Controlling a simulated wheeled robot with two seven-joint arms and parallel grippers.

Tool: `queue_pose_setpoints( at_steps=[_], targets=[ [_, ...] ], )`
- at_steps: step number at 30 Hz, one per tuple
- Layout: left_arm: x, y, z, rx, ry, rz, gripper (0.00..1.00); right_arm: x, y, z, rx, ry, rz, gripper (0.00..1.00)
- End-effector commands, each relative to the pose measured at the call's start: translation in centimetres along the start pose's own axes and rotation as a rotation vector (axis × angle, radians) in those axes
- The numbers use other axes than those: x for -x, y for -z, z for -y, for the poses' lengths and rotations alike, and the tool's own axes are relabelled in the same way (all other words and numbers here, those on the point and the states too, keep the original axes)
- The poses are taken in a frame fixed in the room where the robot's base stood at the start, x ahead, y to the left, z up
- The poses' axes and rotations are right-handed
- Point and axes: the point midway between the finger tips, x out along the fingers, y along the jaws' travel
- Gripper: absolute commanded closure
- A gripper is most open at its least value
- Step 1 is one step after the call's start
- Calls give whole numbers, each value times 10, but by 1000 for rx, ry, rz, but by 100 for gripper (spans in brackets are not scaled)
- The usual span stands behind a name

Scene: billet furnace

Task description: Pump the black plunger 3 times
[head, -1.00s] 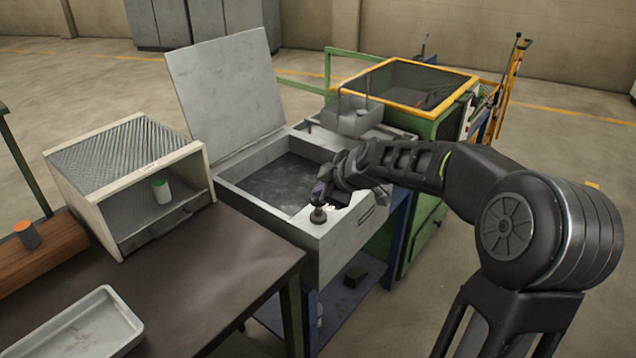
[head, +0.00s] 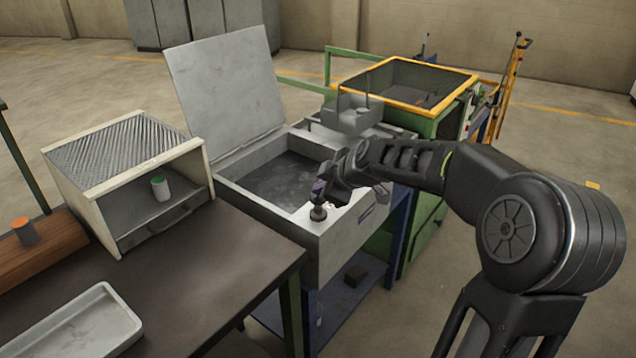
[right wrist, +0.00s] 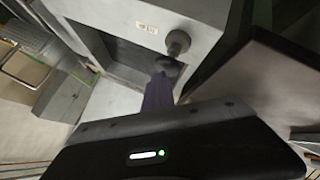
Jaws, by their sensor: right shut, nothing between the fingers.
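The plunger (head: 318,213) is a short dark post with a round base on the near corner of the grey metal tank (head: 335,245). I cannot tell whether the fingertips touch the plunger. My left gripper is out of view.
The tank's lid (head: 225,95) stands open at the back. A yellow-rimmed green machine (head: 425,115) is behind. At left, a dark table (head: 200,265) holds a mesh-topped box (head: 110,220) with a green-capped container (head: 160,188), and a grey tray (head: 75,325).

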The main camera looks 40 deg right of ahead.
Motion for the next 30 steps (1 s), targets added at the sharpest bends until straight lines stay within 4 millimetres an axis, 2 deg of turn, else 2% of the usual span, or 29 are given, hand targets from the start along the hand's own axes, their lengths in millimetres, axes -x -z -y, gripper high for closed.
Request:
queue_pose_setpoints(
  at_steps=[1, 13, 19, 30],
  targets=[
    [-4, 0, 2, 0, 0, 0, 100, -5, -5, 6, -2, 10, 5, 100],
    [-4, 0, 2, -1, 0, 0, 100, -6, -7, 8, -2, 19, 9, 100],
    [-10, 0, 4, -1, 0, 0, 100, -5, -6, 7, -2, 18, 9, 100],
    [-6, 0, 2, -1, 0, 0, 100, -1, -3, 4, -2, 19, 9, 100]
  ],
)
